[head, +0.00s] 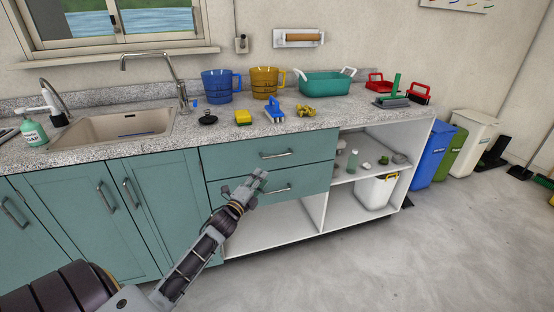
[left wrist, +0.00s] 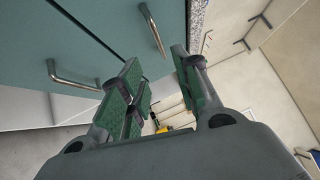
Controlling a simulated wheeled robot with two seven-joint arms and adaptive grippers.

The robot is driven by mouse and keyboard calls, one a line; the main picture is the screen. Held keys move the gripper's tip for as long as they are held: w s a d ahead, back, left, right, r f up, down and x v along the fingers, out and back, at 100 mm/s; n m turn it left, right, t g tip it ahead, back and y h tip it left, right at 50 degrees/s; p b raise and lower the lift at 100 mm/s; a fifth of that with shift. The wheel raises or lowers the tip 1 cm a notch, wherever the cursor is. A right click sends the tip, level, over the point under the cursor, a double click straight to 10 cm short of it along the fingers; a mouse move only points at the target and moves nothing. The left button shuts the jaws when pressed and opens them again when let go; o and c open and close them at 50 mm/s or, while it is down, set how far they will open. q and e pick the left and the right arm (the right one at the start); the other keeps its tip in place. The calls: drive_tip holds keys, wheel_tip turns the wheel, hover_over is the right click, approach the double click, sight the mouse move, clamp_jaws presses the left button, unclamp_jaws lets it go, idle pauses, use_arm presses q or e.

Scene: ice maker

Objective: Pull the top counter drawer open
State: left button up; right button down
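The top counter drawer (head: 235,158) is a teal front just under the countertop, flush with the cabinet. Its metal bar handle (head: 276,154) shows in full; it also appears in the left wrist view (left wrist: 153,30). The lower drawer (head: 312,184) is also closed; its handle (head: 276,190) is partly beside my gripper in the head view. My left gripper (head: 261,175) is in front of the drawers, below the top handle in the picture. In the left wrist view its green-padded fingers (left wrist: 158,60) are apart with nothing between them. The top handle lies beyond the fingertips, apparently not touched.
The countertop (head: 330,119) holds a blue mug (head: 217,87), a yellow mug (head: 264,83), a teal basin (head: 325,84) and brushes. Open shelves (head: 342,205) are right of and below the drawers. Bins (head: 470,140) stand at the right; the floor in front is clear.

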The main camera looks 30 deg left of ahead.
sight(275, 160)
use_arm(q)
drive_tip(key=shift+w, duration=0.2)
